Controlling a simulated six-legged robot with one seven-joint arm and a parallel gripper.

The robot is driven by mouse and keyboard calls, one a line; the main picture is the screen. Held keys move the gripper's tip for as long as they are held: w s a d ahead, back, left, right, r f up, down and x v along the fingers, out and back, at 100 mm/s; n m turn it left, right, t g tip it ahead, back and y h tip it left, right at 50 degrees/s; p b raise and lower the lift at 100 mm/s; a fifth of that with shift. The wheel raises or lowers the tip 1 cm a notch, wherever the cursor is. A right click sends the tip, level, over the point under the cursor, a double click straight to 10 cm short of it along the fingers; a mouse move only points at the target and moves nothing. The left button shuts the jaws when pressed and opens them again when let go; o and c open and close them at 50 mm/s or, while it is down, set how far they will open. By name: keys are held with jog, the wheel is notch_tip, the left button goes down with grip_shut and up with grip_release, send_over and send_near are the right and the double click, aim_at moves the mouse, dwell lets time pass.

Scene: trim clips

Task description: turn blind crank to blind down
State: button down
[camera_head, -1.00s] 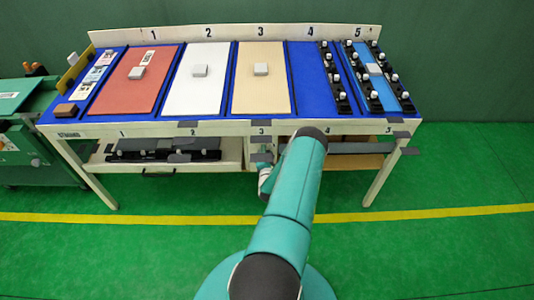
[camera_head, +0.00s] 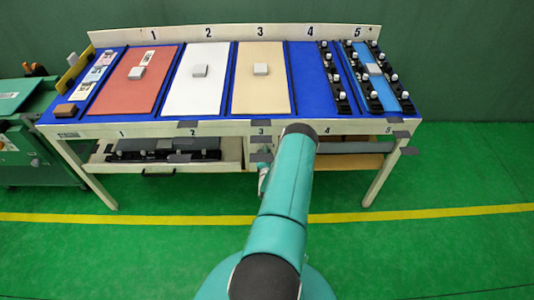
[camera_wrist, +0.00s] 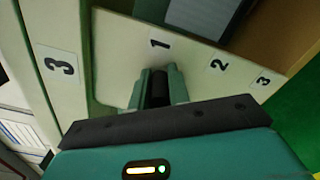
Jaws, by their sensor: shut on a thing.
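My gripper (camera_wrist: 158,80) shows in the wrist view with its two teal fingers shut on a dark upright piece, which appears to be the crank handle (camera_wrist: 159,90). The handle is in front of a pale panel (camera_wrist: 118,48) with labels 1, 2 and 3, and it sits just below label 1 in the picture. The rest of the crank is hidden by my fingers and wrist. In the head view my arm reaches under the middle of the workbench, and my fingers and the crank cannot be made out there. I cannot tell the blind's state.
The workbench (camera_head: 225,129) carries a red board (camera_head: 125,95), a white board (camera_head: 190,100), a tan board (camera_head: 260,100) and black clip rails (camera_head: 335,80). A grey roller (camera_head: 358,147) lies under its right half. Green machinery (camera_head: 40,160) stands at left. The floor in front is clear.

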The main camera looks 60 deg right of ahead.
jog(key=shift+w+f+m, duration=0.1)
jog(key=shift+w+m, duration=0.05)
jog(key=shift+m, duration=0.15)
